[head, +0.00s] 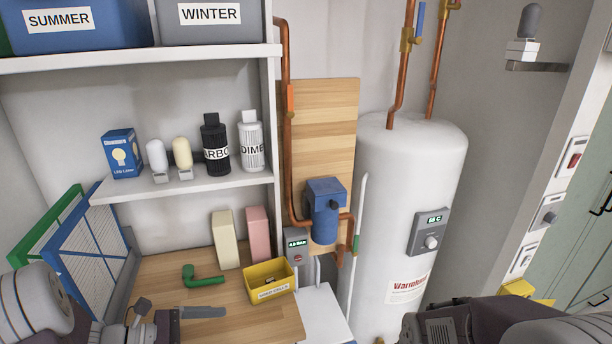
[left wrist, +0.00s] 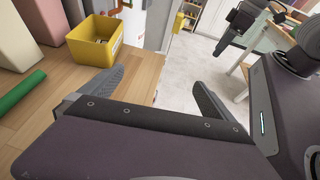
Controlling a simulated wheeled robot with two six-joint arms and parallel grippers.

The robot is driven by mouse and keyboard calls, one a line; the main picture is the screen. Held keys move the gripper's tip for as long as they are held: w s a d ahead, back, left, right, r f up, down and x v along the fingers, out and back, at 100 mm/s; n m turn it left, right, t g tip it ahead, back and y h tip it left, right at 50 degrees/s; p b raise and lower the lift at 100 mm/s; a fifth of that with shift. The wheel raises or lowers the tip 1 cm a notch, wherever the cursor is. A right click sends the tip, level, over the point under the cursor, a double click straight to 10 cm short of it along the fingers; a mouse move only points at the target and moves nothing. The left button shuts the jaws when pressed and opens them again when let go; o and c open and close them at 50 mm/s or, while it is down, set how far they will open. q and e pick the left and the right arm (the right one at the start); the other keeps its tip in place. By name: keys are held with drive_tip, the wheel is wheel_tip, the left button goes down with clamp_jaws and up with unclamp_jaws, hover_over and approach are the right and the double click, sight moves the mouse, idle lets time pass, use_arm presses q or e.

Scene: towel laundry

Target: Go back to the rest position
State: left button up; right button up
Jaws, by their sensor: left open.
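My left gripper (head: 190,318) is low at the left in the head view, above the wooden worktop (head: 240,326). In the left wrist view its two fingers (left wrist: 146,88) stand wide apart with nothing between them. The yellow bin (head: 269,281) sits on the worktop beyond and to the right of the gripper, apart from it; it also shows in the left wrist view (left wrist: 95,45). A green pipe piece (head: 201,277) lies just behind the gripper. Part of my right arm (head: 500,322) shows at the bottom right, but its fingertips do not show.
A white shelf (head: 190,186) carries bulbs and bottles. Cream (head: 225,240) and pink (head: 258,235) blocks stand at the back. A white tank (head: 395,230) stands right of the worktop. Open floor (left wrist: 192,70) shows in the left wrist view.

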use_arm(q)
drive_tip(key=s+d+m+g+y, duration=0.2)
drive_tip(key=s+d+m+g, duration=0.55)
drive_tip(key=d, duration=0.35)
drive_tip(key=s+f+m+y, duration=0.3)
drive_tip(key=s+m+y, duration=0.1)
drive_tip(key=s+m, duration=0.15)
drive_tip(key=w+a+f+m+t+y, duration=0.3)
drive_tip(key=w+a+m+y, duration=0.2)
drive_tip(key=a+m, duration=0.4)
drive_tip(key=shift+w+a+f+y, duration=0.35)
drive_tip(key=shift+a+y, duration=0.05)
drive_tip(key=shift+y, duration=0.2)
